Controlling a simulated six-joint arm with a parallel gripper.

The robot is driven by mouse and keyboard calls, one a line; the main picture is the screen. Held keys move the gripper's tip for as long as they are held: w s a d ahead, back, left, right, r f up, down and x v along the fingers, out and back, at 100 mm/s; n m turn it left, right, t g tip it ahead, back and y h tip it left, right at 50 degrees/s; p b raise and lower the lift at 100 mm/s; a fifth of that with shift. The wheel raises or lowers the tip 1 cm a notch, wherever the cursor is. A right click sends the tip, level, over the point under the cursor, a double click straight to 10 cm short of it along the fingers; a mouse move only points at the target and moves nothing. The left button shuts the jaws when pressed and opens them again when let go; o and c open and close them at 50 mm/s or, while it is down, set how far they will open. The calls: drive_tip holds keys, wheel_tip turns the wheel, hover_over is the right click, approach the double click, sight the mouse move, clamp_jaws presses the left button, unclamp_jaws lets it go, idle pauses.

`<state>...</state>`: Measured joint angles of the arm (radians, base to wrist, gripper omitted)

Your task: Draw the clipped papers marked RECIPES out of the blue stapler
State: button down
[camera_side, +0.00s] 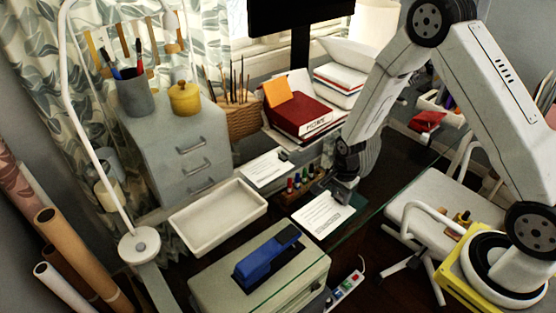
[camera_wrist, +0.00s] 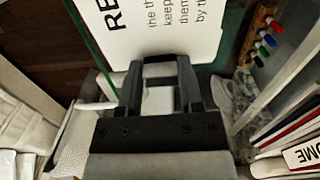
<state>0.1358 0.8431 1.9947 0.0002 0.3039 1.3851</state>
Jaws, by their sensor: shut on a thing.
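The white papers (camera_side: 322,216) with printed lines are in my gripper (camera_side: 343,188), well to the right of the blue stapler. In the wrist view, the papers (camera_wrist: 160,22) show large letters "RE" with text beside them, and the rest runs out of frame. My gripper (camera_wrist: 160,66) is shut on their near edge, where a dark clip seems to be. The blue stapler (camera_side: 262,262) lies on a pale grey box (camera_side: 215,285) at the front. The papers are apart from the stapler.
An empty white tray (camera_side: 218,218) lies left of the papers. Another white sheet with a dark clip (camera_side: 265,169) lies behind. A grey drawer unit (camera_side: 178,140) is at the back left.

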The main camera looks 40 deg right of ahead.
drive_tip(key=shift+r, duration=3)
